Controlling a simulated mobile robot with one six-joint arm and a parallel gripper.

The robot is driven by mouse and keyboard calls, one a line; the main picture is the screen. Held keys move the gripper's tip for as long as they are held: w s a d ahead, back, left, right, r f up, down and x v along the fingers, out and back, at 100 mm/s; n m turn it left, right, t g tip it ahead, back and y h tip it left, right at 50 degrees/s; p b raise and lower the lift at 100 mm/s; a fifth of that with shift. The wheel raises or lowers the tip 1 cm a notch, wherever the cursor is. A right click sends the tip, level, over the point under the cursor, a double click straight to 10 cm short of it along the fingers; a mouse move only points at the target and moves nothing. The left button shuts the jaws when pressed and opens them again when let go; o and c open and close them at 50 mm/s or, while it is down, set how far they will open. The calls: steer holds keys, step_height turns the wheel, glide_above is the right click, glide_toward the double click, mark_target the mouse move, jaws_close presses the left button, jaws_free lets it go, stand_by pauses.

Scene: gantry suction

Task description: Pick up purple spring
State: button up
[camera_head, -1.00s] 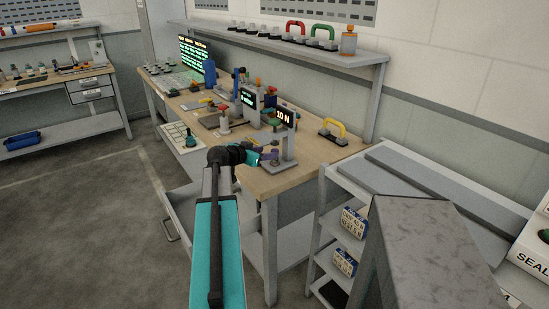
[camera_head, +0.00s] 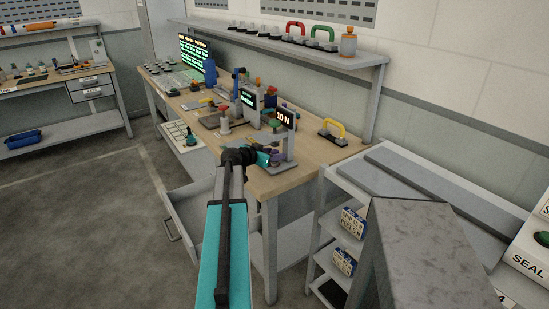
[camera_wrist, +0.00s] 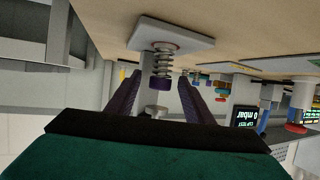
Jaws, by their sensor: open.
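The spring (camera_wrist: 163,62) shows in the wrist view as a coil on a pale square plate, with a dark purple collar at its end. The wrist view is upside down. My gripper (camera_wrist: 160,87) is open, with one dark purple finger on each side of the spring and its post. Visible gaps remain beside the collar, and I cannot tell whether either finger touches. In the head view my gripper (camera_head: 267,157) is at the test stand (camera_head: 289,145) with the "10 N" display. The spring there is small and partly hidden by the gripper.
Other instruments crowd the bench to the left, including a red-knobbed device (camera_head: 223,122) and a second display (camera_head: 248,97). A yellow handle (camera_head: 333,129) stands right of the stand. An open drawer (camera_head: 200,212) sticks out below the bench front.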

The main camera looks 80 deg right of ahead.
mark_target(275, 151)
steer(key=shift+s+d+f, duration=0.25)
steer(key=shift+s+d, duration=0.05)
steer(key=shift+d, duration=0.3)
steer(key=c, duration=1.1)
steer(key=shift+r, duration=0.1)
steer(key=shift+r+b, duration=0.6)
steer(key=shift+r, duration=1.05)
steer(key=a+b, duration=0.1)
steer(key=a, duration=0.3)
steer(key=s+a+b, duration=0.1)
steer(key=a+b, duration=0.1)
steer(key=a, duration=0.3)
steer(key=a+r+b, duration=0.1)
steer(key=a, duration=0.3)
steer(key=shift+s+a+b, duration=0.3)
steer(key=shift+s, duration=0.1)
steer(key=shift+b, duration=0.35)
